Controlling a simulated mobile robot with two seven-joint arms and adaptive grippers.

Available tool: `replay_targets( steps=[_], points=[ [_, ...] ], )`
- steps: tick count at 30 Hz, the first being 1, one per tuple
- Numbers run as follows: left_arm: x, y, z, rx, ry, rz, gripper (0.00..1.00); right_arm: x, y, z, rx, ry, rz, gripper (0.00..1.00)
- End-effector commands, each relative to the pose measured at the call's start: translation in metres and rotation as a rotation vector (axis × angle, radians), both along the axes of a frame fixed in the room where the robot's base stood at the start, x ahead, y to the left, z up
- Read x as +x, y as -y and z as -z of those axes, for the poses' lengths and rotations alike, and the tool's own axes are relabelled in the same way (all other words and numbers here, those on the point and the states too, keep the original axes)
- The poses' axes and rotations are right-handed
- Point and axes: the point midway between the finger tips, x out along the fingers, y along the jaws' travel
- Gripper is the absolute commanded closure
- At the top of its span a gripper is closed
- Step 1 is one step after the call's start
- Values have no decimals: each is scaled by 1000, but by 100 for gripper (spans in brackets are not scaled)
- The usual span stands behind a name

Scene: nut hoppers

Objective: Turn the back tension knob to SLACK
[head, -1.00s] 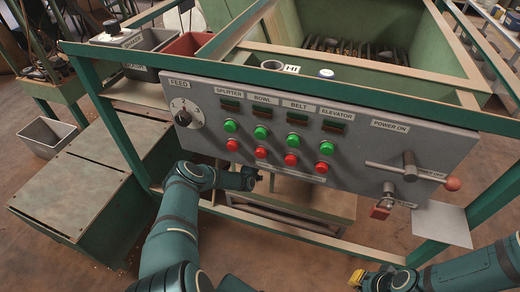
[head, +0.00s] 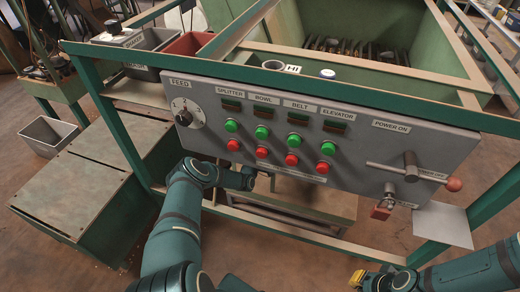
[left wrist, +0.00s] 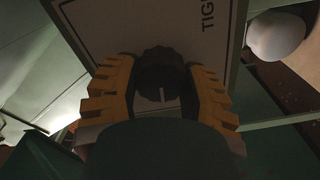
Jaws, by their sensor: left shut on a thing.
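In the left wrist view a dark round knob (left wrist: 160,75) with a pale pointer line sits on a light plate (left wrist: 190,25) bearing part of a word, "TIG". The yellow fingers of my left gripper (left wrist: 160,92) are on both sides of the knob and shut on it. The pointer line runs nearly up and down in that picture. In the head view my left gripper and this knob are hidden under the control panel (head: 340,180). My right gripper (head: 357,277) shows only as a small yellow tip at the bottom edge, apart from the panel.
The panel carries a FEED dial (head: 183,112), green and red buttons, a power lever with a red ball (head: 453,184) and a red tag (head: 381,211). A green frame surrounds it. A green hopper (head: 400,20) stands behind, and a grey bin (head: 48,137) lies on the floor left.

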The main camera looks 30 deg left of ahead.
Motion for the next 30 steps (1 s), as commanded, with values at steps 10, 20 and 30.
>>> replay_targets(
  steps=[10, 20, 30],
  points=[
    [1, -1, 0, -312, 77, 0, 92, 0, 0, 0, 0, 0, 0, 100],
    [1, -1, 1, -540, 132, 0, 92, 0, 0, 0, 0, 0, 0, 100],
    [1, 0, 2, -644, 157, 1, 92, 0, 0, 0, 0, 0, 0, 100]
  ],
)
